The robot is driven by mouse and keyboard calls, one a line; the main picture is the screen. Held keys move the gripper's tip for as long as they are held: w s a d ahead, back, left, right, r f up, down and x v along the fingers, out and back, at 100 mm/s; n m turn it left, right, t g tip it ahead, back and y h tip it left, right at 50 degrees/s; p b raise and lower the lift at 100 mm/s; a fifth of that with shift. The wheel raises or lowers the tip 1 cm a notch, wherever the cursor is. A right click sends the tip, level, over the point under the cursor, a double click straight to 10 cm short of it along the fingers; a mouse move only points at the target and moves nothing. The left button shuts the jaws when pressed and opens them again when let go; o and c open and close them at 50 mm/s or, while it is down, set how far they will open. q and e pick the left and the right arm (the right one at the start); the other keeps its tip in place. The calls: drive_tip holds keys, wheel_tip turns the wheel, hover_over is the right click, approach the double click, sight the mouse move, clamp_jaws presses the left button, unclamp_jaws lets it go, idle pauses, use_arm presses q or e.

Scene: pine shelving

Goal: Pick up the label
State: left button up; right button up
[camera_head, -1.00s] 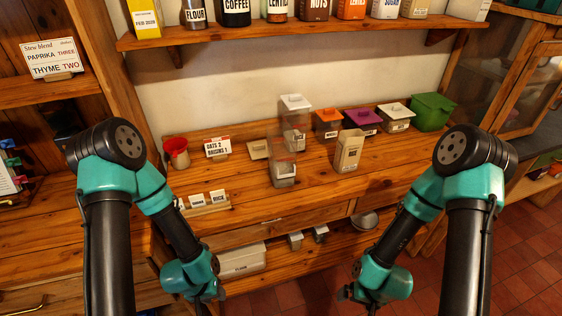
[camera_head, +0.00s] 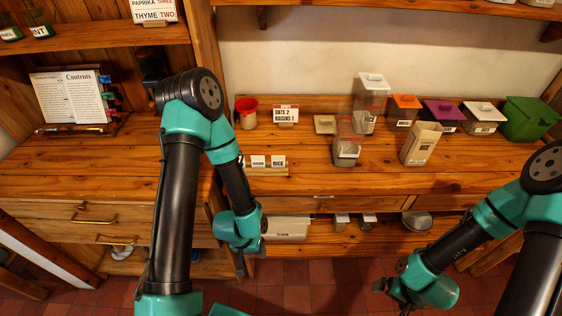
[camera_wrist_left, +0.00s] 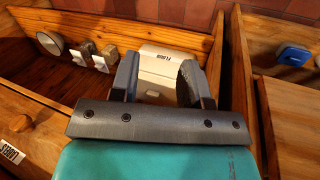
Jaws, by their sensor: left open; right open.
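Small white label cards stand in a wooden holder (camera_head: 262,172) at the front left of the counter. One card reads RICE (camera_head: 278,162); the print on the card to its left (camera_head: 257,162) is too small to read surely. My left gripper (camera_head: 245,262) hangs low in front of the counter, below the holder and apart from it. In the left wrist view it (camera_wrist_left: 158,78) is open, its fingers apart and empty, with a white bin (camera_wrist_left: 156,64) beyond them. My right gripper (camera_head: 392,290) is open and low at the right, far from the cards.
On the counter are a red-topped jar (camera_head: 247,118), an OATS and RAISINS sign (camera_head: 285,114), clear canisters (camera_head: 346,150), a beige carton (camera_head: 421,145) and colored-lid boxes (camera_head: 442,112). An open book (camera_head: 70,98) stands at left. The lower shelf holds the white bin (camera_head: 288,229) and small containers.

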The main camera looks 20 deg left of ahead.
use_arm(q)
drive_tip(key=shift+c, duration=0.6)
